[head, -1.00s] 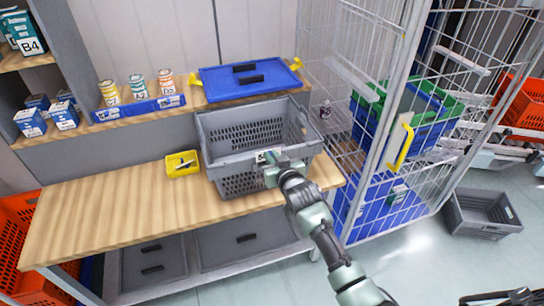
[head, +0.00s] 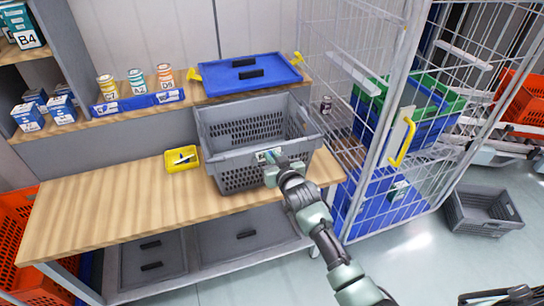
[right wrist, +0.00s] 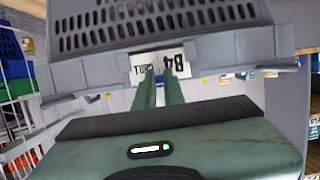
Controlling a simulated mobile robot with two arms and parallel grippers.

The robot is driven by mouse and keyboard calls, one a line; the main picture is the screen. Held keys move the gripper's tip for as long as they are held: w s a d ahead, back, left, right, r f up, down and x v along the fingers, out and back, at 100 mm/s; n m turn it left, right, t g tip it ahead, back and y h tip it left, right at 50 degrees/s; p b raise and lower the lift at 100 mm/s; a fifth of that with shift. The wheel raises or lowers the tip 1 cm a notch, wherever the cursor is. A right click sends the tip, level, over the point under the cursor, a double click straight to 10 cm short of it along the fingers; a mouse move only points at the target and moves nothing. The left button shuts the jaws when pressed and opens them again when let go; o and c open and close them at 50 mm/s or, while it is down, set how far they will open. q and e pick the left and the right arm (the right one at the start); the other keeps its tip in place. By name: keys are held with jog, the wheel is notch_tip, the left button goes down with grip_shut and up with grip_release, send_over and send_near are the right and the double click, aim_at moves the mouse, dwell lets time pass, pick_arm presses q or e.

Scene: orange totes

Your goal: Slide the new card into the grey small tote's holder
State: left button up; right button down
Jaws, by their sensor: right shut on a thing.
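The grey small tote (head: 228,178) stands on the wooden bench, its perforated front wall facing me. My right gripper (head: 271,162) is at the front wall, right of its middle. In the right wrist view the gripper (right wrist: 159,72) is shut on a white card (right wrist: 154,60) with black print, "B4" appearing upside down. The card lies flat against the tote's wall, at the holder. The fingertips cover part of it, and I cannot tell how deep it sits in the holder.
A yellow tray (head: 170,165) with small items lies left of the tote. A blue lid (head: 222,88) rests on the shelf behind, beside several cans and boxes. A wire cage trolley (head: 377,150) stands close on the right. The left bench top (head: 100,215) is clear.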

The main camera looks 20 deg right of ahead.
jog(key=c, duration=1.4)
grip_release()
jog(key=shift+c, duration=0.2)
jog(key=b+v, duration=0.1)
jog(key=v, duration=0.7)
jog(key=s+f+g, duration=0.2)
jog(key=s+f, duration=0.4)
jog(key=f, duration=0.6)
jog(key=s+f+n+g, duration=0.1)
jog(key=s+f+g, duration=0.35)
jog(key=f, duration=0.75)
jog(key=s+f+g, duration=0.1)
jog(key=s+f, duration=0.7)
jog(key=f, duration=0.4)
jog(key=s+d+f+g, duration=0.1)
jog(key=s+f, duration=0.4)
jog(key=s, duration=0.6)
jog(key=s+d+f+g, duration=0.1)
jog(key=s+f+g, duration=0.2)
jog(key=s, duration=0.9)
jog(key=s+d+f+n+g, duration=0.1)
jog(key=s+f+g, duration=0.1)
jog(key=s+f, duration=0.6)
jog(key=s, duration=0.3)
jog(key=shift+s+f+h, duration=0.25)
jog(key=shift+f+h, duration=0.05)
jog(key=shift+f, duration=0.1)
